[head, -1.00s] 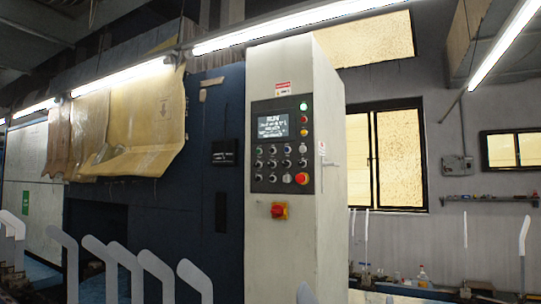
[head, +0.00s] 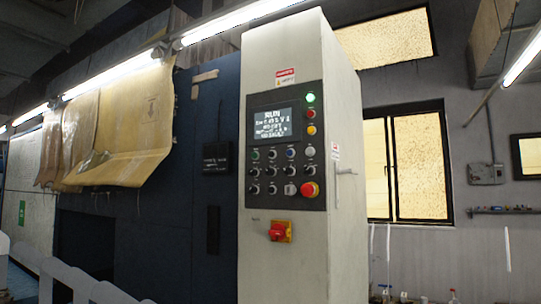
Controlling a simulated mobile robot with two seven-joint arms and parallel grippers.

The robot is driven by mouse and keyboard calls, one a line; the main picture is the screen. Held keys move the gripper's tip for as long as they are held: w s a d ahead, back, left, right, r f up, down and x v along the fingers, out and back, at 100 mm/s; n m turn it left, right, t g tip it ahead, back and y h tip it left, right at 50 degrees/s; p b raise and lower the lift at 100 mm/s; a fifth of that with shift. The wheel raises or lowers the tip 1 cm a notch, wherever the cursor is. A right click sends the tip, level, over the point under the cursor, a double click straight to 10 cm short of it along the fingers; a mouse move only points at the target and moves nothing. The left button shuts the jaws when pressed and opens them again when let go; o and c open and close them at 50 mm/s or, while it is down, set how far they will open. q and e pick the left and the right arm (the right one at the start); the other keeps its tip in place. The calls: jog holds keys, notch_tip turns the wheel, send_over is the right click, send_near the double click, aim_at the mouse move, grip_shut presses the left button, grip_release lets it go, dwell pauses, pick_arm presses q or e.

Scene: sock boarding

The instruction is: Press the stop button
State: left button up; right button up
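The control panel (head: 260,170) is a dark plate on the front of a tall white cabinet (head: 285,60). A large red mushroom button (head: 309,189) sits at its lower right corner. A smaller red button (head: 311,114) sits at the upper right, below a lit green one (head: 310,98). Several small buttons and knobs fill the rows under the lit screen (head: 272,124). Labels on the buttons are too small to read. Neither of my grippers is in view.
A red and yellow rotary switch (head: 280,231) is on the cabinet below the panel. White sock boards (head: 65,277) stand along the lower left. A dark blue machine wall (head: 150,220) adjoins the cabinet. A window (head: 418,165) is behind at right.

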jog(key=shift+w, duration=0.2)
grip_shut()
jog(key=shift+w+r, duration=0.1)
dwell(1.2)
